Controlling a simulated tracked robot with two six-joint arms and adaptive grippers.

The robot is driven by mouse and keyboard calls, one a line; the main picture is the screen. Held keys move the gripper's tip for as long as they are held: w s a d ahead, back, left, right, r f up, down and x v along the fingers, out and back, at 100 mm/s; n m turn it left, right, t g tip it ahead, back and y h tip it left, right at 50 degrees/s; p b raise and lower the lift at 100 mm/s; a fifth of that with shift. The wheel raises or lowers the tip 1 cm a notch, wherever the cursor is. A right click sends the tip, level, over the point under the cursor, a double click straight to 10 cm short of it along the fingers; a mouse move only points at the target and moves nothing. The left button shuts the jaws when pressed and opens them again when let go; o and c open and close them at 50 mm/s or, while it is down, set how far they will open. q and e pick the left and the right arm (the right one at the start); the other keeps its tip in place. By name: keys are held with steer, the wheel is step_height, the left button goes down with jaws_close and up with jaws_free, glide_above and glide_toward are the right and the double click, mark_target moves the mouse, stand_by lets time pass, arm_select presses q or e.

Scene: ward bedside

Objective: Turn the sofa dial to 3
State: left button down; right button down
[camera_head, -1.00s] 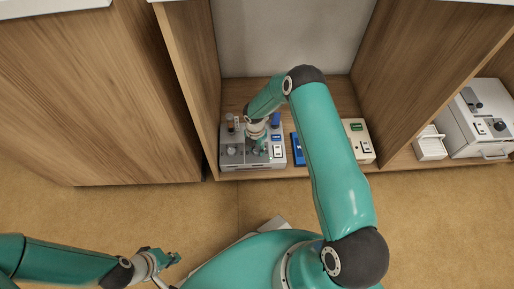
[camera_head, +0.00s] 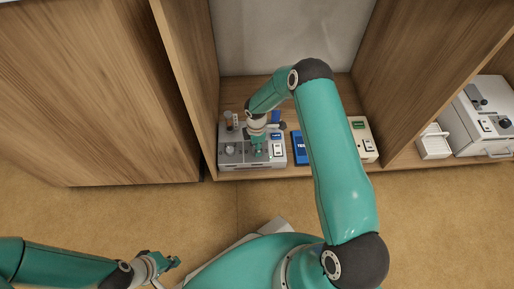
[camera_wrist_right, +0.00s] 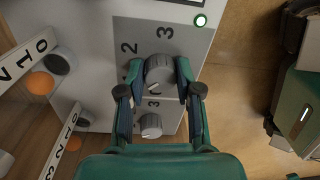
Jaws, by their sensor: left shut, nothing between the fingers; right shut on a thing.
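A grey control box (camera_head: 228,163) stands on the cabinet's low shelf, with round grey dials on its front part. My right gripper (camera_wrist_right: 158,80) has its fingers closed on either side of one grey dial (camera_wrist_right: 160,70). Numbers 2 and 3 show around this dial in the right wrist view; a white mark shows on its lower left part, away from the 3. A second dial (camera_wrist_right: 151,125) sits beside it, with a 3 near it. I cannot read which is the sofa dial. My left gripper (camera_head: 172,262) is shut and empty above the floor, far from the box.
White number strips (camera_wrist_right: 25,62) and orange knobs (camera_wrist_right: 39,85) are beside the held dial. A blue box (camera_head: 300,148) and a cream device (camera_head: 362,140) stand to the right on the shelf. A wooden partition (camera_head: 180,80) rises close on the left.

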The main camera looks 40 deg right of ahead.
steer(key=m+b, duration=0.1)
steer(key=m, duration=0.2)
steer(key=shift+m, duration=0.4)
steer(key=m+b, duration=0.1)
steer(key=m, duration=0.3)
steer(key=shift+s+f+m+b, duration=0.1)
steer(key=shift+m+b, duration=0.2)
steer(key=shift+b, duration=0.05)
steer(key=m+b, duration=0.1)
steer(key=m, duration=0.2)
steer(key=shift+a+m+t, duration=0.1)
steer(key=shift+m+t, duration=0.2)
steer(key=m+b, duration=0.2)
steer(key=m, duration=0.2)
steer(key=shift+m+b, duration=0.3)
steer(key=shift+b, duration=0.05)
steer(key=m, duration=0.3)
steer(key=shift+m+b, duration=0.3)
steer(key=shift+b, duration=0.05)
steer(key=m, duration=0.6)
steer(key=shift+a+m+t, duration=0.1)
steer(key=shift+m+t, duration=0.2)
steer(key=shift+s, duration=0.1)
steer(key=c, duration=0.8)
jaws_free()
